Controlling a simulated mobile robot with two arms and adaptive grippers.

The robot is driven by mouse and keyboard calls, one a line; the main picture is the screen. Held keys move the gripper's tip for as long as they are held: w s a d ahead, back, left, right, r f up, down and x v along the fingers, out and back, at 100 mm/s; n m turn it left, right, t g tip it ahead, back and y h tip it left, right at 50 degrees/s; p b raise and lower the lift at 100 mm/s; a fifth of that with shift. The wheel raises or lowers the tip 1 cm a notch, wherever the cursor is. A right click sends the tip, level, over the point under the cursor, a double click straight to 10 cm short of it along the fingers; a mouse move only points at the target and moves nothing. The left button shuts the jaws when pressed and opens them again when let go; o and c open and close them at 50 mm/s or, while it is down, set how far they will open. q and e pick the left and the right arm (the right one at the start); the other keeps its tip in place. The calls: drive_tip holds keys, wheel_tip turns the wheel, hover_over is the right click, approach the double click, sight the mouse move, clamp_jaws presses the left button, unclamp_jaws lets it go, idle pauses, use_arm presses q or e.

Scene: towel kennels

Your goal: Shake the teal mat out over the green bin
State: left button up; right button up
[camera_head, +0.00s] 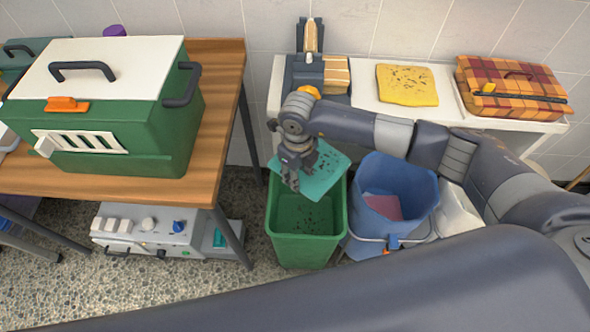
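The teal mat (323,178) is above the green bin (306,250), tilted, with dark specks on its upper face. My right gripper (291,186), whose arm comes in from the right, is shut on the mat near its left corner; the fingers hide part of that edge. The green bin stands on the floor, open at the top, and dark specks show inside it below the mat. My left gripper is not in view.
A blue bucket (372,228) with a pink cloth inside stands right of the bin. A white shelf behind holds a speckled yellow towel (407,85) and a plaid case (512,88). A green and white carrier (130,120) sits on the wooden table at left.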

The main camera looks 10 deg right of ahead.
drive_tip(key=shift+w+a+m, duration=0.25)
drive_tip(key=shift+w+m, duration=0.1)
drive_tip(key=shift+m, duration=0.35)
drive_tip(key=shift+f, duration=0.2)
wheel_tip(320, 180, down, 6)
drive_tip(key=b, duration=0.4)
drive_tip(key=shift+r, duration=0.2)
drive_tip(key=shift+r, duration=0.1)
